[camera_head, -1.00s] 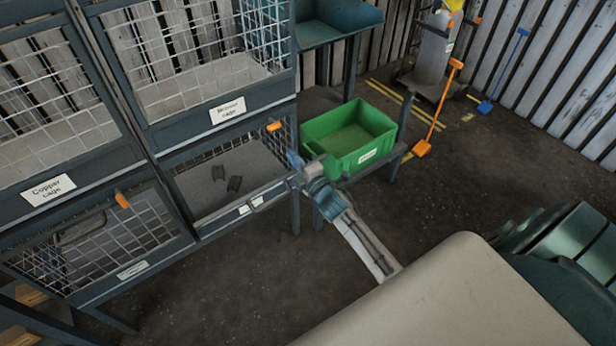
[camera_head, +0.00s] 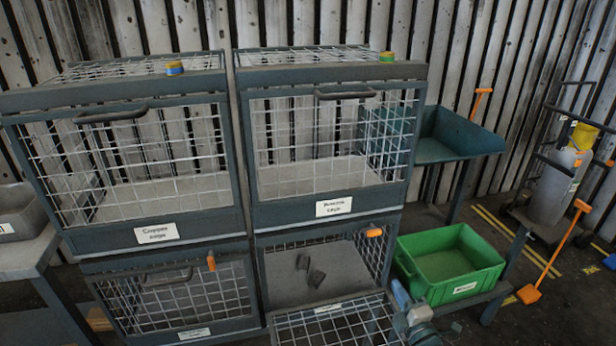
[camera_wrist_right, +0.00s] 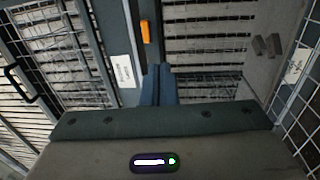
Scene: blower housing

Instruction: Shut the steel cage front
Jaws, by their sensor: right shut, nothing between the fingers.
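The lower right cage (camera_head: 262,287) stands open and holds two dark pieces (camera_head: 309,271). Its label is too blurred to read, so I cannot confirm it is the steel cage. Its mesh front (camera_head: 340,328) is folded down and slopes outward below the opening, cut off by the bottom edge of the head view. My right gripper (camera_head: 401,295) is by the right side of this front, partly hidden. I cannot tell whether it touches the front. In the right wrist view the shut, empty fingers (camera_wrist_right: 159,84) point toward the cage frame. My left gripper is out of view.
An orange latch (camera_head: 374,232) is at the opening's upper right corner. A green bin (camera_head: 480,262) stands close on the right. The copper cage (camera_head: 75,245) and another upper cage (camera_head: 285,217) are shut, as is the lower left cage (camera_head: 165,337).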

